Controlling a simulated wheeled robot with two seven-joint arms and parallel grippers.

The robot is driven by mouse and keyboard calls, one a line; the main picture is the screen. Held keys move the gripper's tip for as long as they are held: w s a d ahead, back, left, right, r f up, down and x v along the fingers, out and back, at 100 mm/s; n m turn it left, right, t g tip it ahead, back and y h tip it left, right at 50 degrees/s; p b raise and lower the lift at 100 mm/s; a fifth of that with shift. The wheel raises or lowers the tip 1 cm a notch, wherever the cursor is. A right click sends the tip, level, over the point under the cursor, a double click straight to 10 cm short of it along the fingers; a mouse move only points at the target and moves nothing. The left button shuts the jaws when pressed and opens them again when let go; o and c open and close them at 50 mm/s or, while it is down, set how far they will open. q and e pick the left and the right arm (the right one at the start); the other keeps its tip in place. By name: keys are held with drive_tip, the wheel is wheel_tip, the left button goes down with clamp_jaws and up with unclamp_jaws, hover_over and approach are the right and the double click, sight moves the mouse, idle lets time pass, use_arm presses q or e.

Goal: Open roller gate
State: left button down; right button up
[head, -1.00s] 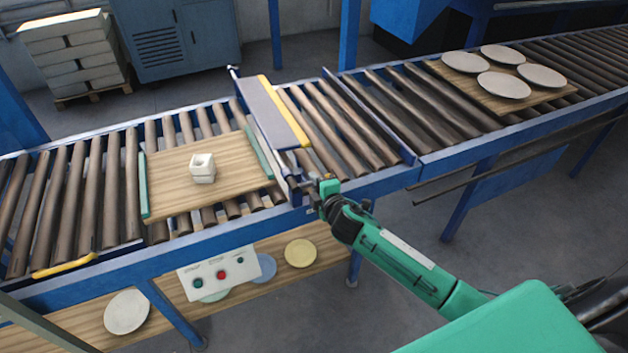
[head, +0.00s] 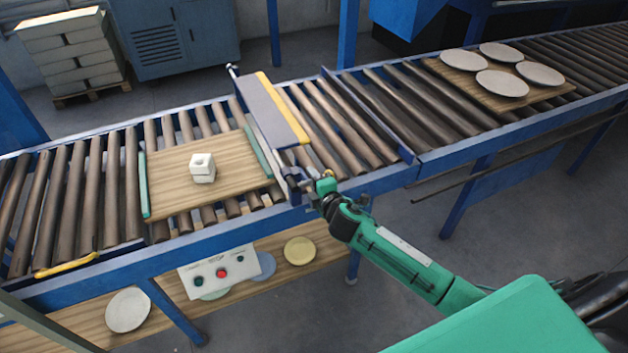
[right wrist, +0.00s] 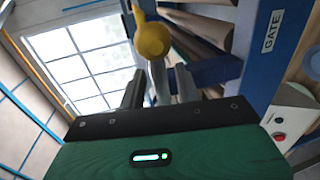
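The roller gate (head: 268,112) is a grey-blue panel with a yellow edge lying across the conveyor, right of a wooden board. My right gripper (head: 310,194) is at the gate's near end by the front rail. In the right wrist view, a yellow knob (right wrist: 152,40) on a grey lever (right wrist: 159,82) stands between the two dark fingers of my right gripper (right wrist: 160,86). The fingers are apart, one on each side of the lever, with narrow gaps showing. A "GATE" label (right wrist: 272,32) is on the blue frame beside it. My left gripper is not in view.
A wooden board (head: 165,200) with a white block (head: 202,168) lies on the rollers left of the gate. Another board (head: 460,85) with several plates is at the far right. A control panel (head: 218,272) hangs below the front rail.

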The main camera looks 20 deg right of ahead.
drive_tip(key=s+r+b, duration=0.2)
drive_tip(key=s, duration=1.1)
drive_tip(key=shift+s+d+r, duration=0.25)
drive_tip(key=shift+r, duration=0.1)
drive_tip(key=s+d+f+m+g+h, duration=0.1)
drive_tip(key=d+f+m+g, duration=0.1)
drive_tip(key=f, duration=0.9)
drive_tip(key=s+d+f+m+g, duration=0.1)
drive_tip(key=d+f+m+g, duration=0.15)
drive_tip(key=f, duration=0.95)
drive_tip(key=s+d+f+m+g, duration=0.1)
drive_tip(key=s+f+m+g, duration=0.1)
drive_tip(key=s+f, duration=0.45)
drive_tip(key=s+d+f+m+g, duration=0.1)
drive_tip(key=s+f+m+g, duration=0.15)
drive_tip(key=f, duration=0.75)
drive_tip(key=s+a+f+m+g, duration=0.2)
drive_tip(key=s+f, duration=0.4)
drive_tip(key=s, duration=0.5)
drive_tip(key=s+a+f+m+g, duration=0.2)
drive_tip(key=s+f, duration=0.5)
drive_tip(key=s, duration=0.5)
drive_tip(key=s+a+f+m+g, duration=0.1)
drive_tip(key=s+a+f+m, duration=0.1)
drive_tip(key=s+f, duration=0.5)
drive_tip(key=s+m, duration=0.1)
drive_tip(key=s, duration=0.3)
drive_tip(key=shift+s+f+g, duration=0.15)
drive_tip(key=shift+f+g, duration=0.05)
drive_tip(key=shift+g, duration=0.2)
